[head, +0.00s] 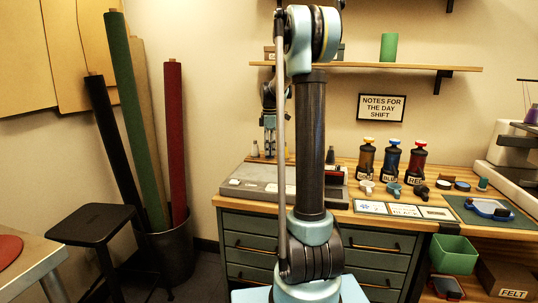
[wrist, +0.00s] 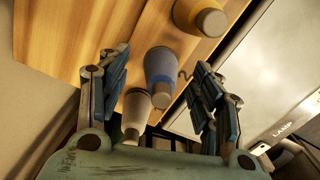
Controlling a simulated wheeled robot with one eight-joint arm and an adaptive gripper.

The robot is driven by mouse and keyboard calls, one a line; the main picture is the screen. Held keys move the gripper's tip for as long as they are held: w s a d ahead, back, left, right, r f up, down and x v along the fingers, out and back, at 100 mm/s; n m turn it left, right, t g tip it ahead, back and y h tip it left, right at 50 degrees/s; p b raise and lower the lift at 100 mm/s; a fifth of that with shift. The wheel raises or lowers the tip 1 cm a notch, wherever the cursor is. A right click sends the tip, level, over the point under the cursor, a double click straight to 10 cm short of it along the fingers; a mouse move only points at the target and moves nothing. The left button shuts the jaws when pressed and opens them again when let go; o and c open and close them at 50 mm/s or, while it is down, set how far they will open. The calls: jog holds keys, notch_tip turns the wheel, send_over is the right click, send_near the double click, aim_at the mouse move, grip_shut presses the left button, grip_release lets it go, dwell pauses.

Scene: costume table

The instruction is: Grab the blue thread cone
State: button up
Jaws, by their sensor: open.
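The blue thread cone (wrist: 160,72) shows in the wrist view, between the two fingers of my gripper (wrist: 158,68). The fingers are spread, with visible gaps on both sides of the cone. A pale grey-white cone (wrist: 136,108) lies just left of and below it in the picture, also within the span of the fingers. A yellow-and-grey cone (wrist: 199,16) is further up, outside the fingers. In the head view my gripper (head: 270,148) is small, over the back left of the workbench (head: 350,210). I cannot pick out the blue cone there.
A grey flat machine (head: 255,180) lies on the bench in front of my gripper. A pale box marked LAMP (wrist: 270,90) is close to the right finger in the wrist view. Bottles (head: 392,160) and stamps stand further right. A shelf (head: 400,67) runs above.

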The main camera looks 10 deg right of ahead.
jog(key=shift+f, duration=1.1)
jog(key=c, duration=1.2)
jog(key=shift+r, duration=0.1)
